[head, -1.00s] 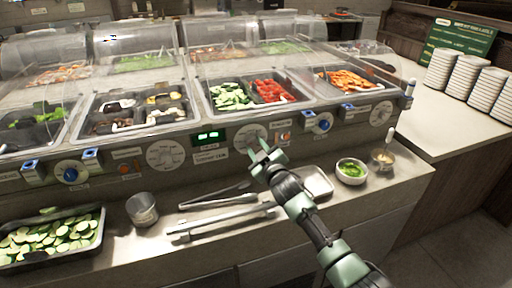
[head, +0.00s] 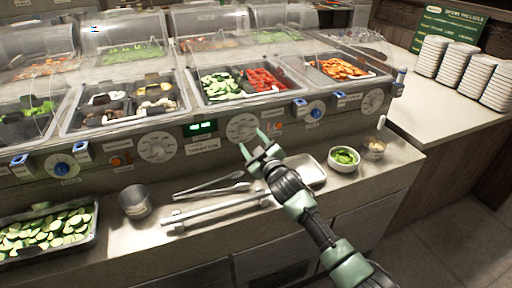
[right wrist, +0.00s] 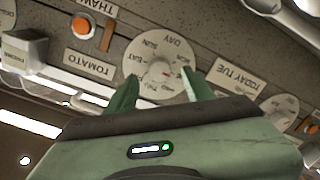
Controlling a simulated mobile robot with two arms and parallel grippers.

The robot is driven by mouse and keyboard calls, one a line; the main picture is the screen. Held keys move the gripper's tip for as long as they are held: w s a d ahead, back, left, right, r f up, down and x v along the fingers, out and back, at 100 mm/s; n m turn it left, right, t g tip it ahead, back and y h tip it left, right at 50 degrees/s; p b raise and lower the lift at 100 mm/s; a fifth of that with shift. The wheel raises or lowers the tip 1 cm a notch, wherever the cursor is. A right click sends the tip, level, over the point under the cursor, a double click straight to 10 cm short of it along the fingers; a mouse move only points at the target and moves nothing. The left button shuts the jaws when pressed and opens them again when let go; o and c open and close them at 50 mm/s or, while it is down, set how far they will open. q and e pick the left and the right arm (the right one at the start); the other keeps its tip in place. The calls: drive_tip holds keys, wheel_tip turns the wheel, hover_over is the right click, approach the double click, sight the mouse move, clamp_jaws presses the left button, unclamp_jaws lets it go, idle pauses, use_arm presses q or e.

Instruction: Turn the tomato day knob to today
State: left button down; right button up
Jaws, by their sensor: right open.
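The tomato day knob (head: 242,127) is a pale round dial on the counter's front panel. In the right wrist view the knob (right wrist: 158,70) appears upside down, with day names around its rim. Its TOMATO label (right wrist: 91,64) is on the left and a TODAY TUE sign (right wrist: 239,80) on the right. My right gripper (head: 252,139) is open and empty, just in front of the dial. In the right wrist view its fingertips (right wrist: 161,76) lie either side of the dial's centre; contact cannot be told. The day the knob points at is unclear. My left gripper is out of view.
Similar dials sit left (head: 157,148) and right (head: 373,101) on the panel. An orange button (right wrist: 84,24) is near the TOMATO label. Tongs (head: 215,208), a metal tray (head: 309,172), a green-filled bowl (head: 343,159) and a metal cup (head: 135,201) are on the ledge below.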

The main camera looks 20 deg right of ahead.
drive_tip(key=shift+s+d, duration=0.2)
drive_tip(key=shift+s, duration=2.05)
